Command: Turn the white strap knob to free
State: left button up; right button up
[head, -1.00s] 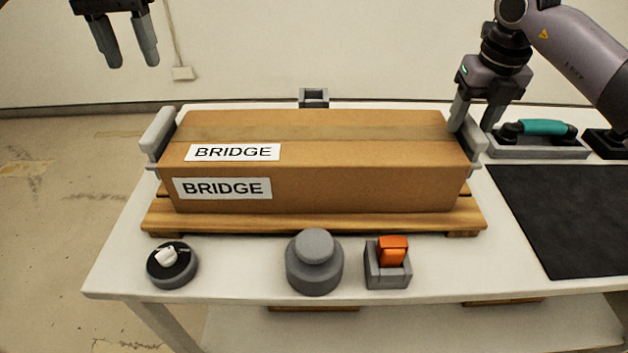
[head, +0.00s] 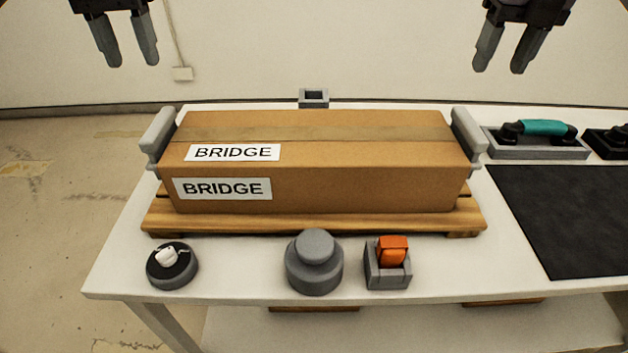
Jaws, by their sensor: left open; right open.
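The white strap knob (head: 167,256) sits on a round black-topped grey base (head: 173,276) at the table's front left corner. Its markings are too small to read. A cardboard box (head: 330,185) labelled BRIDGE lies on a wooden pallet (head: 310,222), with a grey clamp-like piece at its left end (head: 158,135) and another at its right end (head: 467,135). My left gripper (head: 133,62) is open and empty, high at the upper left, well above and behind the knob. My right gripper (head: 502,68) is open and empty at the upper right, above the table's back edge.
A grey round stepped knob (head: 315,265) and an orange switch in a grey housing (head: 393,255) stand along the front edge. A teal-handled tool (head: 543,128) rests in a grey tray at the back right, behind a black mat (head: 565,215). A small grey socket (head: 314,97) stands behind the box.

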aim_at(167, 257)
jog(key=k, duration=1)
